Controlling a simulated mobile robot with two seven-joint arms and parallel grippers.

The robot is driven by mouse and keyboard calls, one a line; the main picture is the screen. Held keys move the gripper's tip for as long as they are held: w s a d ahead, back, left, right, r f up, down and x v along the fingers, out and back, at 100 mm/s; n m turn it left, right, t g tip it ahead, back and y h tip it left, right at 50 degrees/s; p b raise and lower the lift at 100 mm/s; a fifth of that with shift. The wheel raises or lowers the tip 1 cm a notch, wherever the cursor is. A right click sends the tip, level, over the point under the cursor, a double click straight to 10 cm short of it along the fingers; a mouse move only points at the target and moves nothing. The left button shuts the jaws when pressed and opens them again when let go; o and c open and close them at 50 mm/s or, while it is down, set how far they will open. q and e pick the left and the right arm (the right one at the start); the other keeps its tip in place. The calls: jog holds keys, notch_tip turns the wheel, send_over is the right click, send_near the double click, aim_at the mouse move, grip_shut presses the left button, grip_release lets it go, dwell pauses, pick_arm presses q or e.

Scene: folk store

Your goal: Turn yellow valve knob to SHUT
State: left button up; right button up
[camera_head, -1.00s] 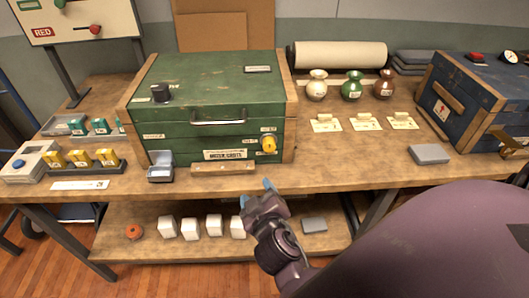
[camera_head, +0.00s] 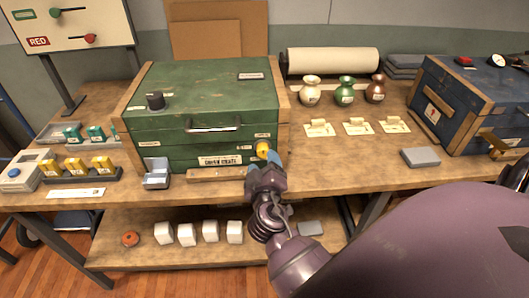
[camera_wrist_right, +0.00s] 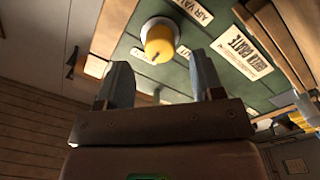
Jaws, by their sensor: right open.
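The yellow valve knob (camera_head: 263,149) sits on the front right of the green crate (camera_head: 215,100). In the right wrist view the yellow knob (camera_wrist_right: 159,42) shows on a white round base, with an "AIR VALVE" label beside it. A smaller label near it is too hidden to read fully. My right gripper (camera_head: 262,162) is just in front of and below the knob. In the wrist view its two blue-grey fingers (camera_wrist_right: 160,80) are spread with nothing between them, and the knob is beyond their tips. My left gripper is not in view.
A small open grey box (camera_head: 156,180) and a wooden strip (camera_head: 217,174) lie before the crate. Vases (camera_head: 345,91) and cards (camera_head: 358,128) stand to the right, by a blue crate (camera_head: 475,105). A lower shelf (camera_head: 190,258) holds white blocks.

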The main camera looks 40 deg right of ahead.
aim_at(263, 154)
jog(key=shift+x, duration=2.1)
jog(key=c, duration=0.9)
